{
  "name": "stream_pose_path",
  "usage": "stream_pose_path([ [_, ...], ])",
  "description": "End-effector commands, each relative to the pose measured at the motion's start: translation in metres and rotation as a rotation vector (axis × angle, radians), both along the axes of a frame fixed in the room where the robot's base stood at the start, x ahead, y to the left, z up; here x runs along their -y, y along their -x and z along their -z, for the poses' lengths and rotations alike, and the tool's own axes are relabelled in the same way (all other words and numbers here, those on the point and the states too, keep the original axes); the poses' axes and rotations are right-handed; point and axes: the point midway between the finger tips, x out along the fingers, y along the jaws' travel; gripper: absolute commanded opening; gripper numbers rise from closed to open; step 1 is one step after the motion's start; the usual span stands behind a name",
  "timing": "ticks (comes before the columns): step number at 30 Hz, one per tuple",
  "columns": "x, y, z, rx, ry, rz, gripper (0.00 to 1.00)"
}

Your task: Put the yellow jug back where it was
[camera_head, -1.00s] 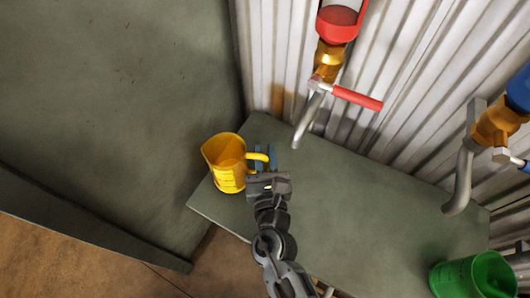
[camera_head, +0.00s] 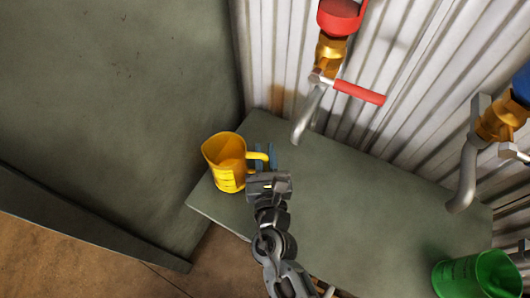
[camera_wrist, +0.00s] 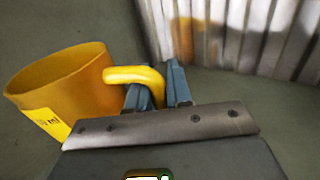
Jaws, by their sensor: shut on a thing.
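The yellow jug (camera_head: 226,163) is upright at the left end of the grey-green shelf (camera_head: 330,210), its handle pointing right. I cannot tell whether its base touches the shelf. My gripper (camera_head: 265,157) is at the jug's right side, shut on the handle. In the wrist view the jug (camera_wrist: 62,90) fills the left side, and its yellow handle reaches between the blue fingers of my gripper (camera_wrist: 158,85). Part of the handle is hidden by the fingers.
A red-handled tap (camera_head: 345,88) hangs above the shelf's back edge, right of the jug. A blue-topped tap (camera_head: 468,165) is further right. A green jug (camera_head: 476,275) stands at the shelf's right end. The shelf's middle is clear. Corrugated wall (camera_head: 400,125) lies behind.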

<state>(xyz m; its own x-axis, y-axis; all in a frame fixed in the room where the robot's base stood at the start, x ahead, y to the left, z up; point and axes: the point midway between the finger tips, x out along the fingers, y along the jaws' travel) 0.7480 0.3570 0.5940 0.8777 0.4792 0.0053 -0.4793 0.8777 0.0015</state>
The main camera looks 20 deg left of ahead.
Motion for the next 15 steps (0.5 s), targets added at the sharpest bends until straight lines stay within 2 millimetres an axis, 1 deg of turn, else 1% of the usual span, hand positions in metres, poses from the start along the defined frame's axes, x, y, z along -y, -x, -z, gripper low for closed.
stream_pose_path([
  [1, 0.0, -0.0001, 0.0015, 0.001, 0.0, 0.0, 0.0],
  [2, 0.0, -0.0001, 0.0003, 0.001, 0.0, 0.0, 0.22],
  [3, 0.0, -0.0001, 0.0002, 0.001, 0.0, 0.0, 0.26],
  [10, -0.0001, 0.0, 0.0003, 0.0, 0.0, 0.0, 0.48],
  [15, -0.0001, 0.0, 0.0004, 0.0, 0.0, 0.0, 0.49],
])
